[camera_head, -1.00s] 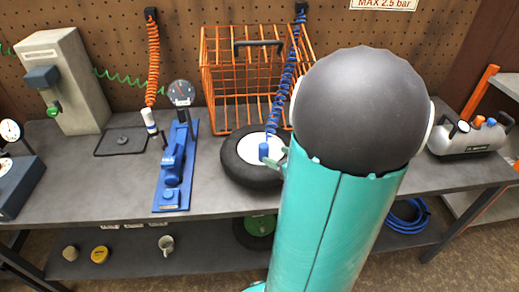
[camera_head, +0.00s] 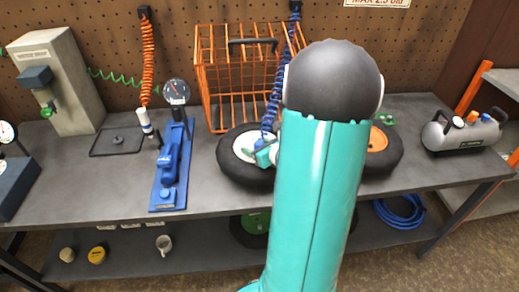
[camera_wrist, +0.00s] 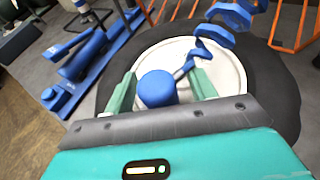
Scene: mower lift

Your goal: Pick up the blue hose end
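The blue hose end (camera_wrist: 157,88) is a blue cylinder over the white hub of a black wheel (camera_head: 234,170). Its coiled blue hose (camera_head: 277,97) hangs down from the pegboard. In the wrist view, my gripper (camera_wrist: 164,77) is open, with one teal finger on each side of the hose end. A gap shows at the right finger; the left finger is very close, and I cannot tell if it touches. In the head view, my gripper (camera_head: 264,154) is at the wheel hub, partly hidden by my arm.
An orange wire basket (camera_head: 222,85) stands behind the wheel. A blue tool with a dial gauge (camera_head: 168,170) is to the left. A second wheel with an orange hub (camera_head: 377,139) and a grey air tank (camera_head: 462,133) are to the right. Bench space between them is clear.

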